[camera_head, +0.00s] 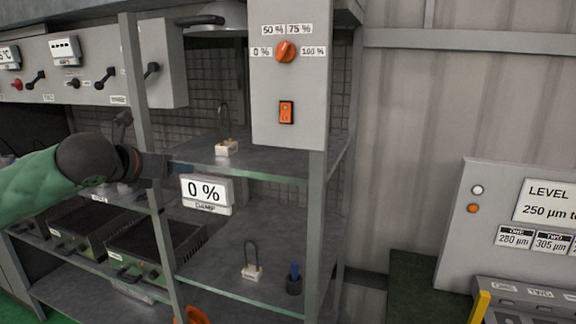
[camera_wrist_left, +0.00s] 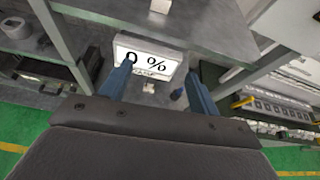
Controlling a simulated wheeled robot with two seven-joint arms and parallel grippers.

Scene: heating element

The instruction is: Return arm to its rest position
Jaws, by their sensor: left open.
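My left arm (camera_head: 50,180), with a green sleeve and dark joints, reaches in from the left of the head view. Its gripper (camera_head: 178,167) is in front of the shelf rack, beside a post and just above the "0 %" damper display (camera_head: 205,190). In the left wrist view the gripper's two blue fingers (camera_wrist_left: 163,85) are spread apart with nothing between them. The display (camera_wrist_left: 148,58) shows beyond them, partly covered by the left finger. My right arm and gripper are not in view.
A grey control box with an orange knob (camera_head: 285,50) and an orange switch (camera_head: 286,111) hangs right of the gripper. Shelf edges and posts (camera_head: 142,110) are close around it. Padlock-like items stand on the upper (camera_head: 226,148) and lower shelves. A level panel (camera_head: 515,210) is at right.

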